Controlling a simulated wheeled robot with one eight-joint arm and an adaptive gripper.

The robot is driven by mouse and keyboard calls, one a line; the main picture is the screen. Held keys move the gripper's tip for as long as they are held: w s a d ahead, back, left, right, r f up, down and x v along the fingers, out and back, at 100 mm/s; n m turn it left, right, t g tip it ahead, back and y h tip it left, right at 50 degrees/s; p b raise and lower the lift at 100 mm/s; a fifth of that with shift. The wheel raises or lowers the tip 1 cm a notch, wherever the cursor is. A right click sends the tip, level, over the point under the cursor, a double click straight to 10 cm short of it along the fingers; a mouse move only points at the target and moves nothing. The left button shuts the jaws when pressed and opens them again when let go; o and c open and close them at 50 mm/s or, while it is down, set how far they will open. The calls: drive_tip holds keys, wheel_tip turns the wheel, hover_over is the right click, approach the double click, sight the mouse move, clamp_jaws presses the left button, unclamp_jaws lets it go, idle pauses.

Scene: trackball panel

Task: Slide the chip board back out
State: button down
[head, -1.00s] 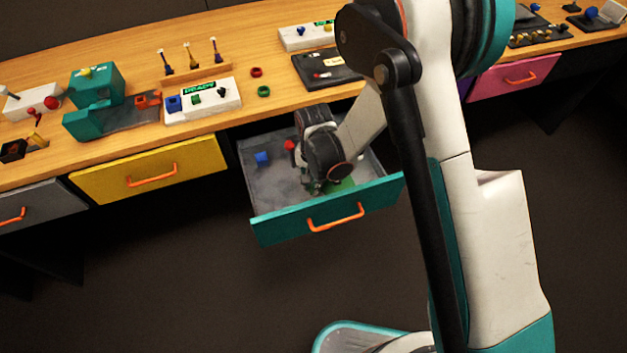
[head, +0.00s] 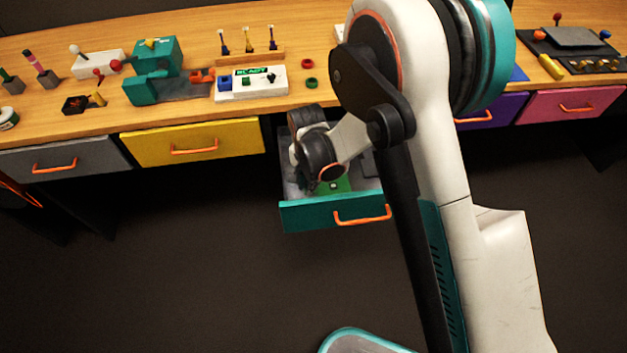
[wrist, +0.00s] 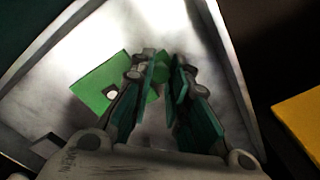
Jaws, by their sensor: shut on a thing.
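A green chip board (wrist: 95,88) with a small dark and white part lies at an angle in the open teal-fronted drawer; a bit of it shows in the head view (head: 338,186). In the wrist view my gripper (wrist: 163,78) has its fingers close together at the board's right side. A green piece shows between the fingertips; the exact grip is hard to see. In the head view my gripper is inside the drawer and its fingertips are hidden behind my wrist. The drawer's teal front (head: 308,217) has an orange handle (head: 362,216).
The drawer walls stand close around my gripper. A yellow drawer (head: 192,141) and a grey drawer (head: 65,158) are shut at the left, a purple one (head: 490,111) and a pink one (head: 570,105) at the right. The wooden bench (head: 200,100) above carries several panels. The floor in front is clear.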

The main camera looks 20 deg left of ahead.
drive_tip(key=c, duration=1.5)
unclamp_jaws()
drive_tip(key=shift+s+a, duration=0.2)
drive_tip(key=shift+a, duration=0.1)
drive_tip(key=shift+d, duration=0.1)
drive_tip(key=shift+w+r, duration=0.1)
drive_tip(key=shift+r, duration=0.15)
wheel_tip(320, 180, up, 12)
drive_tip(key=shift+f, duration=0.2)
